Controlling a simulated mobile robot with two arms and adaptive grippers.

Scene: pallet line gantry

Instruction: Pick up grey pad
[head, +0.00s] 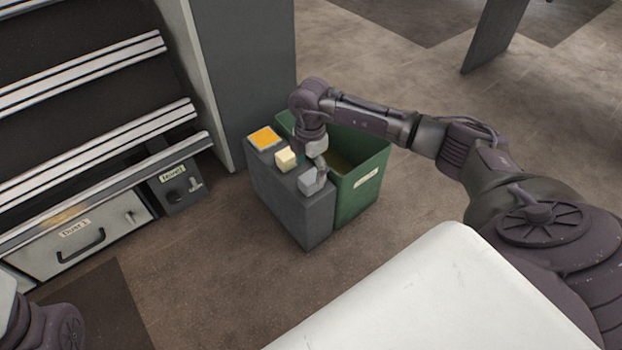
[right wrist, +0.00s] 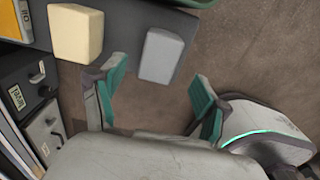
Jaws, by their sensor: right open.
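The grey pad (head: 308,181), a small light grey block, sits on the top of a dark grey stand (head: 290,212), near its front right end. My right gripper (head: 316,164) is just above and beside the pad, partly blocking the view. In the right wrist view the pad (right wrist: 162,56) lies ahead of the space between the two teal fingertips. The right gripper (right wrist: 158,92) is open, with nothing between its fingers. My left gripper is out of view; only part of my left arm shows at the lower left.
A cream block (head: 286,159) and an orange square (head: 264,138) share the stand's top with the pad. A green bin (head: 361,185) stands right behind the stand. A rack with drawers (head: 85,245) is at the left, and a white surface (head: 440,300) is in front.

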